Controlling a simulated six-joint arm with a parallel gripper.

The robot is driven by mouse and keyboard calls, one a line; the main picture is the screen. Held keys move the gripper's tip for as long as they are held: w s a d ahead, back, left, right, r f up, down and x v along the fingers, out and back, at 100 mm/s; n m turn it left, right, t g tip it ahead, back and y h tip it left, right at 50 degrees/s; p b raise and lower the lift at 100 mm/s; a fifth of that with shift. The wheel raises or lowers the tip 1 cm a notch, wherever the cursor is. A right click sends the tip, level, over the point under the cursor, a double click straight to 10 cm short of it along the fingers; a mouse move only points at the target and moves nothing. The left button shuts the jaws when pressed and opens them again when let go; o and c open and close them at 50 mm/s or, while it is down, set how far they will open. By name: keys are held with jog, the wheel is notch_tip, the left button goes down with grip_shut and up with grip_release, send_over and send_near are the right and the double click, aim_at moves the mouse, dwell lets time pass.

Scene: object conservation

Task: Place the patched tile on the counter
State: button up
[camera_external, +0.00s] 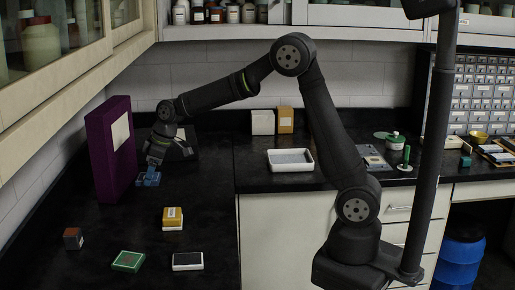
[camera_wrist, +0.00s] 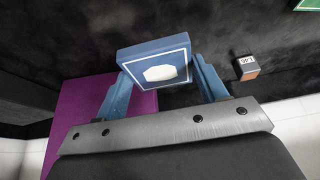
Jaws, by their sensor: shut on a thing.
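A blue tile with a white border and a white irregular patch (camera_wrist: 163,73) is held between the two blue fingers of my gripper (camera_wrist: 163,92) in the wrist view. In the external view the blue tile (camera_external: 148,180) is just beneath my gripper (camera_external: 152,166), low over the dark left counter (camera_external: 120,220) and to the right of a tall purple box. I cannot tell whether the tile touches the counter. The fingers are shut on the tile's opposite sides.
The purple box (camera_external: 110,150) stands close on the left. A small brown block (camera_external: 73,238), a green tile (camera_external: 128,261), a yellow-and-white block (camera_external: 172,218) and a black-topped white box (camera_external: 187,261) lie nearer. A white tray (camera_external: 290,160) stands right. Counter between them is bare.

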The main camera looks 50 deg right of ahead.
jog(key=d+f+m+h, duration=0.1)
jog(key=d+m, duration=0.3)
jog(key=d, duration=0.4)
jog(key=d+f+m+h, duration=0.2)
jog(key=d+m, duration=0.2)
jog(key=d, duration=0.5)
jog(key=d+f+m+t+h, duration=0.1)
jog(key=d+m, duration=0.3)
jog(key=d, duration=0.5)
jog(key=shift+s+d+f+h, duration=0.1)
jog(key=shift+f+h, duration=0.2)
jog(key=shift+f, duration=0.3)
